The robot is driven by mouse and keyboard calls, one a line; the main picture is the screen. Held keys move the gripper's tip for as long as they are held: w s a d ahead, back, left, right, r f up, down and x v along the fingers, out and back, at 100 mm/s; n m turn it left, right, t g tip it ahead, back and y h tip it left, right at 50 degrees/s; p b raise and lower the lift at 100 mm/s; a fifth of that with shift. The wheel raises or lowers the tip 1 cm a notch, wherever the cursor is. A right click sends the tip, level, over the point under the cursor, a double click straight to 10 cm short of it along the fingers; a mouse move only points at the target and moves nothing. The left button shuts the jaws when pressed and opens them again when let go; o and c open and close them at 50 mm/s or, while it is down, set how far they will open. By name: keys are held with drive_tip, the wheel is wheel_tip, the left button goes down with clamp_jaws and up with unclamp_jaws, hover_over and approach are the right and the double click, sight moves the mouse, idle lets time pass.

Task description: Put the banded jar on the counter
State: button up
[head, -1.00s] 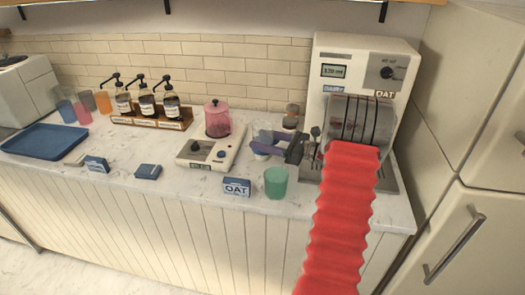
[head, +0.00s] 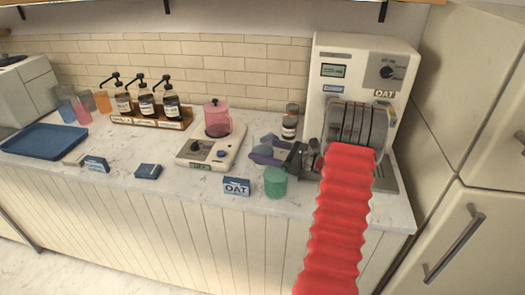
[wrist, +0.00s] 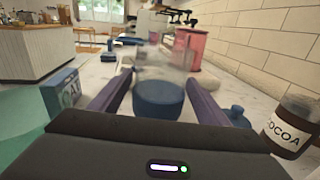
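A clear jar with a blue band around its lower part (wrist: 158,100) stands upright between the purple fingers of my gripper (wrist: 160,85) in the wrist view. In the head view my gripper (head: 264,150) is low over the counter (head: 210,184), left of the machine, with the jar partly hidden between its fingers. The fingers are apart, one on each side of the jar. I cannot tell whether they press on it, or whether its base touches the counter.
A green cup (head: 275,188) stands close in front of my gripper, and an OAT carton (head: 236,187) is left of it. A cocoa jar (head: 290,122) stands behind. A pink jar (head: 217,120) sits on a white device (head: 193,152). The machine (head: 350,65) is right.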

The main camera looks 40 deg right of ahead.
drive_tip(key=shift+o, duration=0.4)
drive_tip(key=shift+r, duration=0.1)
drive_tip(key=v, duration=1.2)
drive_tip(key=shift+d, duration=0.1)
drive_tip(key=shift+s, duration=0.1)
idle(0.4)
